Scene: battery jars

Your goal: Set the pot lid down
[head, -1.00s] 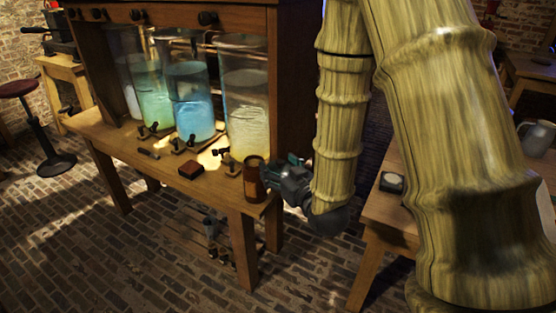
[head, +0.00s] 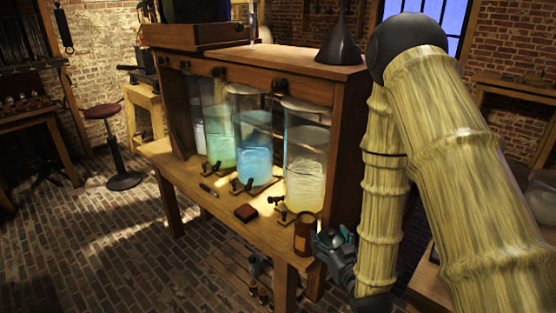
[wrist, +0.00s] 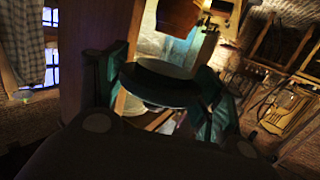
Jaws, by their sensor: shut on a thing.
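My gripper (head: 334,240) is beside the front right corner of the wooden bench, just right of a brown jar-like pot (head: 304,234). In the wrist view its green fingers (wrist: 163,88) are shut on the pot lid (wrist: 160,80), a round dark disc with a paler top. The lid is held clear of any surface that I can see. The brown pot shows beyond it at the top of the wrist view (wrist: 180,14). In the head view the lid is hard to make out against the gripper.
The bench (head: 225,219) carries tall glass jars of pale yellow (head: 304,180), blue (head: 254,160) and green liquid, with small taps in front. A small brown block (head: 246,212) lies near the front edge. The bench top between block and pot has some free room.

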